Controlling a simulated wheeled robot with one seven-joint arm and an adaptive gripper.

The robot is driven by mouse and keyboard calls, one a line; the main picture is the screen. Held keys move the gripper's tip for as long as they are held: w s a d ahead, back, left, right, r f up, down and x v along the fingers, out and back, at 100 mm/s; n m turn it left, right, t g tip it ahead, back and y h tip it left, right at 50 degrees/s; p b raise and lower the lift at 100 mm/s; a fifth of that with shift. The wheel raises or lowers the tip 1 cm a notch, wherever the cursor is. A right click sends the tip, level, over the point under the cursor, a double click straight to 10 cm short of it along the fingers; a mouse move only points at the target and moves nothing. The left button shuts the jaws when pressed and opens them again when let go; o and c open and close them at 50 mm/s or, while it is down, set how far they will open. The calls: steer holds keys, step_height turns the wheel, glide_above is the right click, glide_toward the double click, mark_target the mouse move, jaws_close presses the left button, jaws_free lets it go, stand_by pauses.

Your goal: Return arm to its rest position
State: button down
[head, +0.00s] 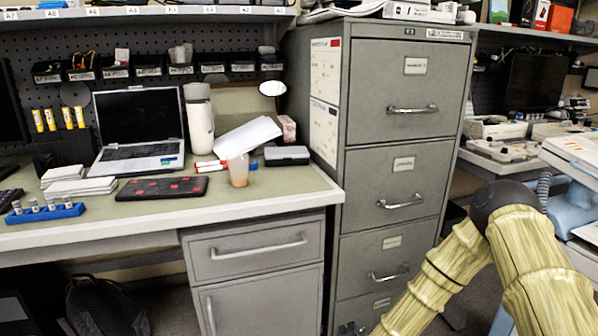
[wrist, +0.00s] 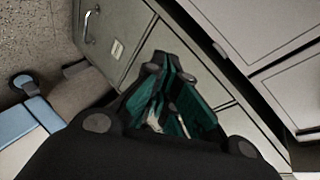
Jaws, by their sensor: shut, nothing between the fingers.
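In the head view my arm shows at the lower right as yellowish ribbed links joined at a dark elbow. My gripper is outside the head view. In the wrist view my gripper (wrist: 172,92) shows as dark fingers with teal pads, with the fingertips drawn together. It is shut and holds nothing. Grey drawer fronts show behind it, and the gripper looks apart from them, though the exact gap is hard to tell.
A tall grey filing cabinet (head: 400,125) stands left of my arm. A desk (head: 290,195) holds a laptop (head: 138,130), a cup (head: 238,170) and a black tray (head: 162,188). Equipment (head: 500,130) sits on the bench behind at right. A dark backpack (head: 105,305) lies under the desk.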

steer(key=s+a+f+n+g+y, duration=0.15)
steer(key=s+f+n+g, duration=0.35)
steer(key=s+f, duration=0.6)
steer(key=s+d+f+n+g, duration=0.1)
steer(key=s+d+n+g, duration=0.2)
steer(key=s, duration=0.8)
steer(key=s+d+f+n+g, duration=0.1)
steer(key=s+d+n+g, duration=0.2)
steer(key=s, duration=0.7)
steer(key=s+d+f+n+g, duration=0.1)
steer(key=s+d+n+g, duration=0.2)
steer(key=s, duration=0.8)
step_height(320, 180, up, 21)
steer(key=p, duration=2.1)
steer(key=shift+w+a+t, duration=0.3)
steer(key=shift+w, duration=0.05)
steer(key=shift+f, duration=0.1)
